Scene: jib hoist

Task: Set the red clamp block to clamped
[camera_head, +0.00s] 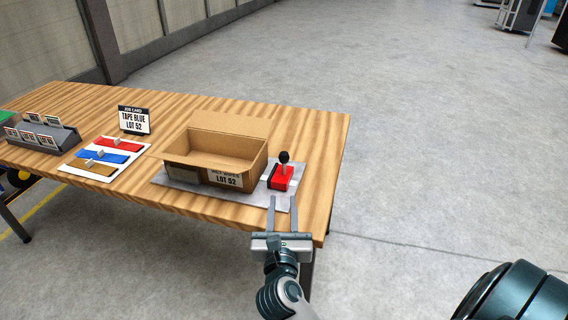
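The red clamp block (280,177) sits on the right end of a grey plate on the table, just right of an open cardboard box. A black knobbed lever (284,161) stands roughly upright on the block. My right gripper (282,200) is at the table's front edge, just in front of the block. Its two fingers are apart and point toward the block, with nothing seen between them. I cannot tell whether the fingertips touch the plate. My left gripper is not in the view.
The open cardboard box (212,152) marked LOT 52 stands on the grey plate (202,189). A job card (134,120) reads TAPE BLUE LOT 52. Left are a white board with red, blue and brown pieces (109,157) and a dark card rack (43,134). The table's right end (322,150) is clear.

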